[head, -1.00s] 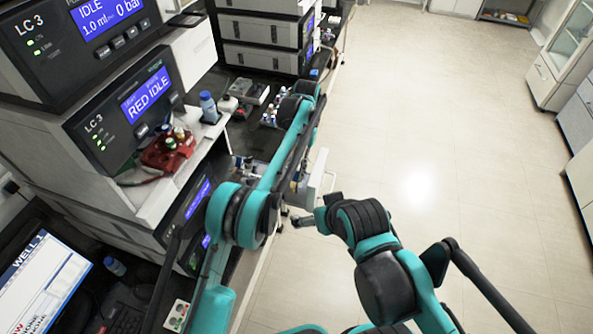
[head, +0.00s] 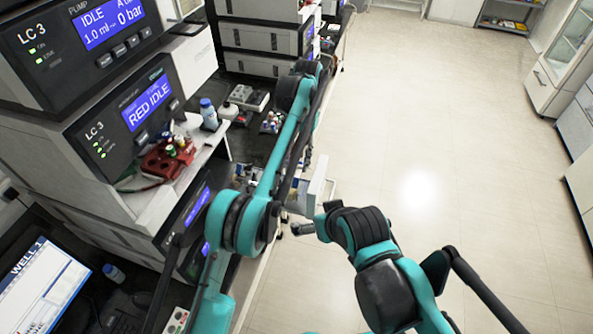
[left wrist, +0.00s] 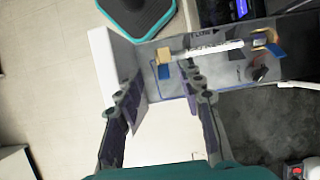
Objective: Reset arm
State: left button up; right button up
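My left arm (head: 285,150) rises from the bottom left in the head view, bends near the bench edge and folds back down. Its gripper is mostly hidden there. In the left wrist view the left gripper (left wrist: 163,100) has its two dark fingers wide apart, with nothing visibly held between them. Beyond the fingers lies an open holder (left wrist: 222,68) with a white rod-like column (left wrist: 208,50) across it. My right arm (head: 370,235) is bent at the lower centre of the head view, over the floor. Its gripper fingers cannot be made out.
Stacked LC 3 units (head: 118,120) stand at the left. A red vial rack (head: 168,158) and a blue-capped bottle (head: 208,115) sit on the ledge. A monitor (head: 42,290) is at lower left. Open floor (head: 450,150) lies to the right, with cabinets (head: 560,70) beyond.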

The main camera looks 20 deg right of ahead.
pick_arm(q)
jog(key=shift+r, duration=0.8)
